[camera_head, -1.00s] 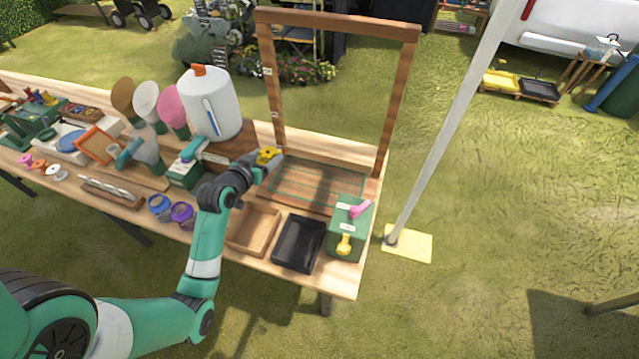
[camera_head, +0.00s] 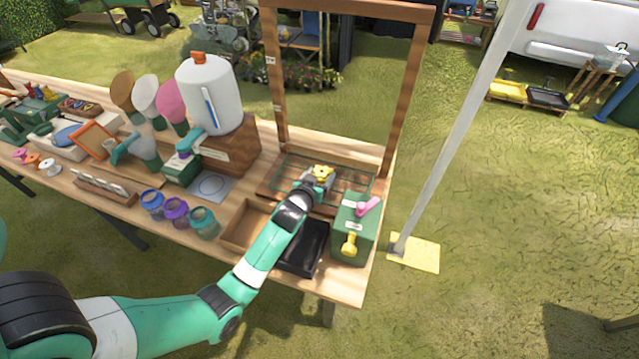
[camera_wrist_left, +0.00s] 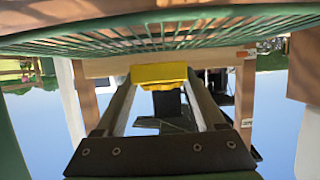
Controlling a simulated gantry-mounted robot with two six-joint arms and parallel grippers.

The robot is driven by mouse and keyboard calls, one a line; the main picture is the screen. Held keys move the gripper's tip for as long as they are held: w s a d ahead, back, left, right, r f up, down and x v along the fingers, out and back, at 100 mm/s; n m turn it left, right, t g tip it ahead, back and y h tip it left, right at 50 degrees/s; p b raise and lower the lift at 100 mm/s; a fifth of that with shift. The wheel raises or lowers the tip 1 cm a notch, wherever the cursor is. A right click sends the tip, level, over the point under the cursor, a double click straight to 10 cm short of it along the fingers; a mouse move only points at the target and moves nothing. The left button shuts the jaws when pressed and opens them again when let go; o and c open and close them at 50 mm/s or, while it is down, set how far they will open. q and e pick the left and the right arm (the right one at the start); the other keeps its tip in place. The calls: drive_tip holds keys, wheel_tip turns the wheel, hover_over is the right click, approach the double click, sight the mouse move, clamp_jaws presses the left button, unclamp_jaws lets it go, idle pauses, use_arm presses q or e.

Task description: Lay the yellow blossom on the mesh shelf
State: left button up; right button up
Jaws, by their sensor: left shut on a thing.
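The yellow blossom (camera_head: 322,170) is between the fingers of my left gripper (camera_head: 320,175), which is shut on it. It also shows in the left wrist view as a yellow block (camera_wrist_left: 159,75) across the fingertips (camera_wrist_left: 159,83). The mesh shelf (camera_head: 286,172) is a green-edged wire panel at the foot of the wooden frame. In the head view the blossom overlaps the middle of the shelf. In the wrist view, which looks upside down, the mesh (camera_wrist_left: 190,34) spans the top, apart from the blossom. My right gripper is not in view.
The upright wooden frame (camera_head: 273,85) rises around the shelf area. A green box (camera_head: 347,240) with pink and yellow parts stands right of the gripper. A black tray (camera_head: 303,257) and a wooden tray (camera_head: 240,231) lie in front. Jars (camera_head: 176,210) stand left.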

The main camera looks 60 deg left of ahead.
use_arm(q)
wheel_tip(320, 180, down, 2)
drive_tip(key=shift+f, duration=0.1)
drive_tip(key=shift+s, duration=0.1)
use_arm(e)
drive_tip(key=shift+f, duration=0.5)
use_arm(q)
drive_tip(key=shift+f, duration=0.1)
drive_tip(key=o, duration=1.3)
drive_tip(key=shift+r, duration=0.2)
drive_tip(key=p+v, duration=0.4)
drive_tip(key=v, duration=0.8)
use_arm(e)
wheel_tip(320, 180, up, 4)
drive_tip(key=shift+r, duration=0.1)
